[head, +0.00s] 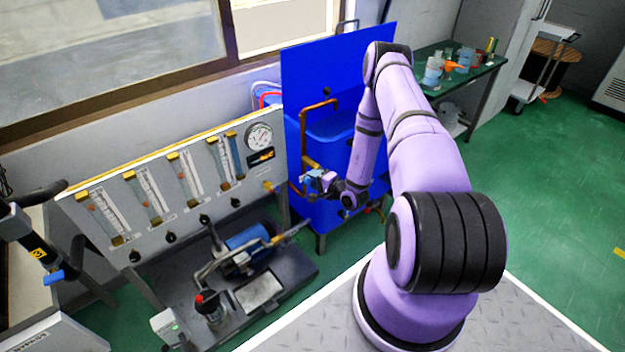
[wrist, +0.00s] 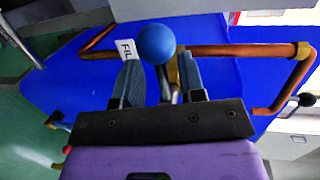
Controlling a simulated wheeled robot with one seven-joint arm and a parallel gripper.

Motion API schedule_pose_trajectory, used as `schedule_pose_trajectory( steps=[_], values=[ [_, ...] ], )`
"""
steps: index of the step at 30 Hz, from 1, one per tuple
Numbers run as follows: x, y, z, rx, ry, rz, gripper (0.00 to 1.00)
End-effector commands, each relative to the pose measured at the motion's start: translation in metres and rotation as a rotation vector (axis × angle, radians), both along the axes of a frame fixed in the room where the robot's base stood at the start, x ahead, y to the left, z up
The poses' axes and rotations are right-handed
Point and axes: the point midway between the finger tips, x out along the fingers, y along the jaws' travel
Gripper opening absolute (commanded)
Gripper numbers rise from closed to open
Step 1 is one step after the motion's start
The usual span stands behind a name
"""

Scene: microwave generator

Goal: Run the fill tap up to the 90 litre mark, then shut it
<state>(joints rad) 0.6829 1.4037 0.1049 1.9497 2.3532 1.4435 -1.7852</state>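The fill tap shows in the wrist view as a blue ball knob (wrist: 157,44) on a metal lever, beside a white tag (wrist: 125,49) that appears to read FILL. The tap sits on a copper pipe (wrist: 235,51) along the blue tank (wrist: 225,85). My gripper (wrist: 161,78) has its two fingers apart, one on each side of the lever, with the ball just beyond the tips. I see no clear grip on it. In the head view my gripper (head: 312,178) is at the pipe in front of the tank (head: 334,170). I cannot make out any litre scale or water level.
A flow-meter panel (head: 160,235) with a round gauge (head: 259,137) stands left of the tank, above a pump (head: 245,250). A green bench (head: 470,85) with containers is behind right. A red knob (wrist: 67,150) shows low in the wrist view. Green floor at right is clear.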

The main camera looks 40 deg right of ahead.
Motion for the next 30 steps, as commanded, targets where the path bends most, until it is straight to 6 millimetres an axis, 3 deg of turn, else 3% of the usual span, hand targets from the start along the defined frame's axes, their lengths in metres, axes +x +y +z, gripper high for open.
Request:
schedule_pose_trajectory(
  steps=[15,21,30],
  values=[
    [-0.084,-0.012,0.016,0.002,0.001,0.002,0.37],
    [-0.095,-0.014,0.019,0.002,0.001,0.003,0.37],
    [-0.095,-0.014,0.019,0.003,0.000,0.003,0.37]
  ],
)
